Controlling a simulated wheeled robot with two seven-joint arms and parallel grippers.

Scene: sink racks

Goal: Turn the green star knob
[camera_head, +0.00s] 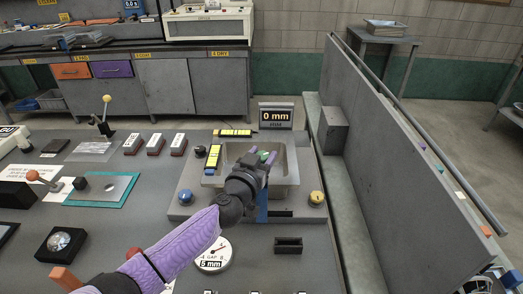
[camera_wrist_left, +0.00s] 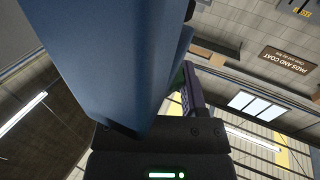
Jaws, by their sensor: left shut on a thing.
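A small green piece, which looks like the green star knob (camera_head: 263,154), shows at the tips of my left gripper (camera_head: 262,159). It is over the grey sink basin (camera_head: 292,168). My left arm comes in from the lower left, and its dark wrist hides much of the knob. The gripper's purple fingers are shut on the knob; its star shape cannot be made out. In the left wrist view, a large blue post (camera_wrist_left: 110,55) fills much of the picture, and a purple finger (camera_wrist_left: 188,92) shows behind it.
A blue knob (camera_head: 186,196), a black knob (camera_head: 200,152) and a yellow knob (camera_head: 316,198) stand around the basin. A small display (camera_head: 276,115) reads 0 mm behind it. A white dial (camera_head: 213,256) lies in front. A long grey panel (camera_head: 415,145) stands to the right.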

